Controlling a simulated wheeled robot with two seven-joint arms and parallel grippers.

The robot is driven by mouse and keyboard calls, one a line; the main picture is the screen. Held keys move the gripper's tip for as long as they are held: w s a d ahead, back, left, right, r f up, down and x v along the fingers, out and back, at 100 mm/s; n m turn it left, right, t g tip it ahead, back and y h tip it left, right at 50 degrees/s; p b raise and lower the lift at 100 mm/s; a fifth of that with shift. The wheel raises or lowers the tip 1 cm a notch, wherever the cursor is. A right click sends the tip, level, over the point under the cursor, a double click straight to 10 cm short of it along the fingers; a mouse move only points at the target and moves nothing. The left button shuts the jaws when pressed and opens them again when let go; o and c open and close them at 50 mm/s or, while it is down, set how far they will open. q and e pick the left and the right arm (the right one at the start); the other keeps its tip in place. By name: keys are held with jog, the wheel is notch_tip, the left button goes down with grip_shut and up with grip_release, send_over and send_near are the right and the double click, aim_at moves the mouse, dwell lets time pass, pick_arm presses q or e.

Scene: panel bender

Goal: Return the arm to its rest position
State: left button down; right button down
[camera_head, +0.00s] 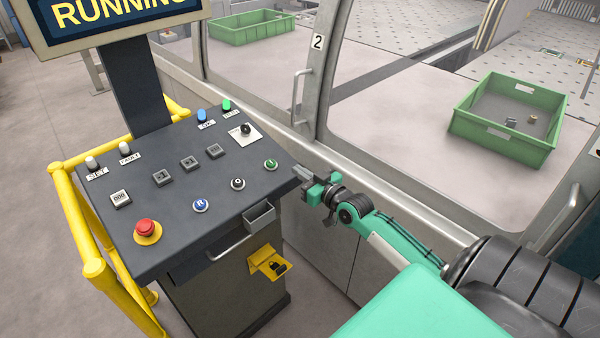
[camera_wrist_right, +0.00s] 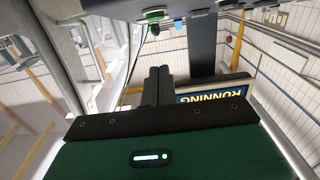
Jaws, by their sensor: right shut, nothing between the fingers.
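My right arm comes in from the lower right of the head view. Its gripper (camera_head: 303,178) is shut and empty, just off the right edge of the control panel (camera_head: 225,172), near the green button (camera_head: 271,164). I cannot tell the exact gap to the panel edge. In the right wrist view the two fingers (camera_wrist_right: 158,84) stand pressed together with nothing between them. The screen reading RUNNING (camera_wrist_right: 215,93) shows upside down behind them. My left gripper is not in view.
The panel carries a red emergency stop (camera_head: 147,229), a blue R button (camera_head: 200,205) and several switches. A yellow rail (camera_head: 75,215) runs round its left. The machine's windowed doors (camera_head: 318,70) stand behind the gripper. A green crate (camera_head: 507,118) sits behind the glass.

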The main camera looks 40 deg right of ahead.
dwell(0.6)
notch_tip(320, 180, down, 20)
jog(key=s+d+r+m+g+h, duration=0.1)
jog(key=s+g, duration=0.2)
jog(key=g, duration=0.1)
jog(key=s+a+f+g+b, duration=0.15)
jog(key=s+f, duration=0.45)
jog(key=f, duration=0.6)
jog(key=s+a+f+g, duration=0.25)
jog(key=s+f, duration=0.25)
jog(key=f, duration=0.6)
jog(key=s+a+f+g+b, duration=0.1)
jog(key=s+a+f+g, duration=0.2)
jog(key=s+f, duration=0.55)
jog(key=s+a+f+g, duration=0.2)
jog(key=s+a+f, duration=0.2)
jog(key=s+f, duration=0.45)
jog(key=s+a+f+n+g, duration=0.1)
jog(key=s+a+f+g, duration=0.1)
jog(key=s, duration=0.8)
jog(key=s+a+f+n+g+b, duration=0.1)
jog(key=s+a+f, duration=0.4)
jog(key=s, duration=0.5)
jog(key=shift+a+f+g, duration=0.25)
jog(key=shift+a+g, duration=0.15)
jog(key=shift+g, duration=0.1)
jog(key=shift+w, duration=0.1)
